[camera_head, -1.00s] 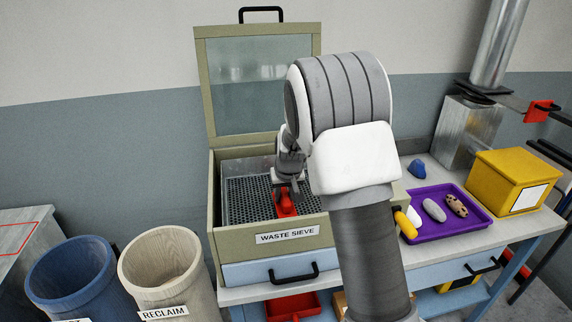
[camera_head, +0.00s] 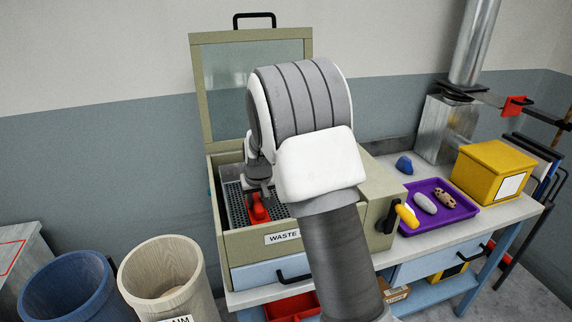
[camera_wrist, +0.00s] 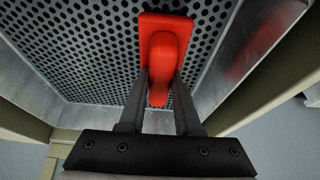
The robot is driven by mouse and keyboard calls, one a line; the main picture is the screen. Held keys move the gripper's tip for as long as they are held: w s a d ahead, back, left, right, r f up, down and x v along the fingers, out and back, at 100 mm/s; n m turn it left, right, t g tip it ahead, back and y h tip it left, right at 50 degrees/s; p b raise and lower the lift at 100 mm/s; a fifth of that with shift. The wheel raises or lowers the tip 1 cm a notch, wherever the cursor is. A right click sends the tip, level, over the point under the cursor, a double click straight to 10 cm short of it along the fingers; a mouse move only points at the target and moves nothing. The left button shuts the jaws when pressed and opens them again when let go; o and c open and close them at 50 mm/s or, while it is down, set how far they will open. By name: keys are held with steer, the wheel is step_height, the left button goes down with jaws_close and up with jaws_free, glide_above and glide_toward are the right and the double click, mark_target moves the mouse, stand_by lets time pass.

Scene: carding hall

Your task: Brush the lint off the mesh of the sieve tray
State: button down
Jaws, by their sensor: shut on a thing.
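The sieve tray (camera_head: 238,203) is a perforated metal mesh with metal walls, set inside the olive waste sieve box (camera_head: 245,243). Its mesh (camera_wrist: 85,50) fills much of the wrist view, and no lint shows on the visible part. My gripper (camera_head: 258,192) is inside the box, shut on a red brush (camera_head: 258,209). In the wrist view my gripper (camera_wrist: 160,88) holds the brush's raised red handle (camera_wrist: 164,60) between its fingers. The brush's red base lies over the mesh; its bristles are hidden. My arm hides the right part of the tray.
The box's glazed lid (camera_head: 258,90) stands open behind. A purple tray (camera_head: 462,212) with several small items and a yellow box (camera_head: 490,170) sit on the bench at right. A blue bin (camera_head: 70,290) and a reclaim bin (camera_head: 165,275) stand at left.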

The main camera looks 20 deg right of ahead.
steer(key=r, duration=0.1)
steer(key=r+p, duration=0.1)
steer(key=r, duration=0.2)
steer(key=shift+d, duration=0.3)
steer(key=shift+r+p, duration=1.25)
steer(key=shift+r, duration=0.75)
